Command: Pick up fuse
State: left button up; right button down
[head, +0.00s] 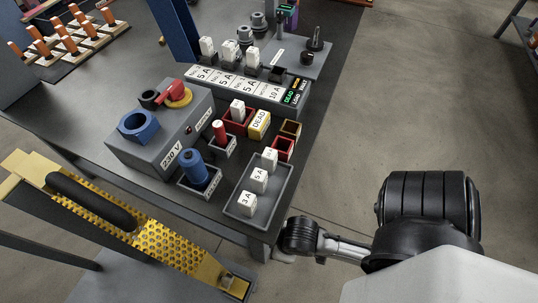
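White block fuses stand in a grey tray at the table's front right: a 3 A fuse (247,203), a 5 A fuse (259,180) and a third fuse (270,159) at the back whose label is too small to read. Another white fuse (237,110) stands in a red bin. Several white fuses, such as one (207,46), stand behind the labelled fuse panel (233,86). My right arm comes in from the right; its dark end (300,236) hangs beside the table's front right corner, apart from the fuses. Its fingers cannot be made out. My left gripper is out of view.
A grey 230 V box (160,137) with a red switch (173,92) and blue socket (139,126) stands left of the bins. A blue plug (193,167), red tester (220,132) and yellow DEAD block (259,124) stand nearby. A yellow perforated structure (150,240) is at lower left.

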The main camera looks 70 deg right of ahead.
dwell(0.5)
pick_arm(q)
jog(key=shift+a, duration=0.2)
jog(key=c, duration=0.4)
